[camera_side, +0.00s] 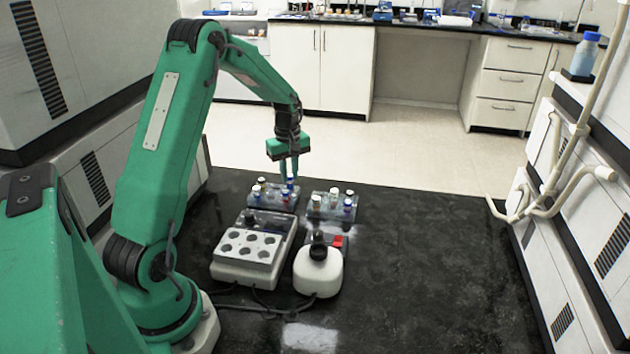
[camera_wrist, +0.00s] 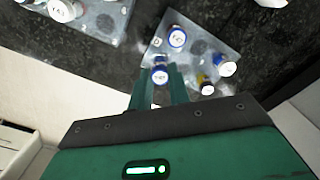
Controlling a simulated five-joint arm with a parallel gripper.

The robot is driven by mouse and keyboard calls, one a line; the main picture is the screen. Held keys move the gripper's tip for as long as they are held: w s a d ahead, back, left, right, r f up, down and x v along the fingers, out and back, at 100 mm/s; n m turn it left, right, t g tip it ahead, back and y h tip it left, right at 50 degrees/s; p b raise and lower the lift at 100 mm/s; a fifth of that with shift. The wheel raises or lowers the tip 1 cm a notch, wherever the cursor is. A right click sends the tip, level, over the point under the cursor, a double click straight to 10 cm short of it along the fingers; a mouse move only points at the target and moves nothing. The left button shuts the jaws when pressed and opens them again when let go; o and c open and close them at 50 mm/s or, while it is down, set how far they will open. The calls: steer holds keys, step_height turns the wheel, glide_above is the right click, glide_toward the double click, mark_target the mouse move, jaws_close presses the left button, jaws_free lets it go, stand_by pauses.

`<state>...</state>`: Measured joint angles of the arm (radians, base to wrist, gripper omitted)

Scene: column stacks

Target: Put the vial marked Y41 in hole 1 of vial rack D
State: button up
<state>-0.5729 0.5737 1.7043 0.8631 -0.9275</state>
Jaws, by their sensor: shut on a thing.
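A second rack (camera_side: 325,214) with several white- and blue-capped vials stands to the right. The rack letters and hole numbers are unreadable.
A white block with several round holes (camera_side: 250,240) stands in front of the racks. Cables lie on the black bench (camera_side: 430,270), which is clear on the right.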

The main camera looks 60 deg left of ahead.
steer(key=shift+f, duration=1.05)
stand_by(1.4)
steer(key=o, duration=1.2)
steer(key=shift+o, duration=0.2)
steer(key=shift+r, duration=0.1)
steer(key=shift+r, duration=2.95)
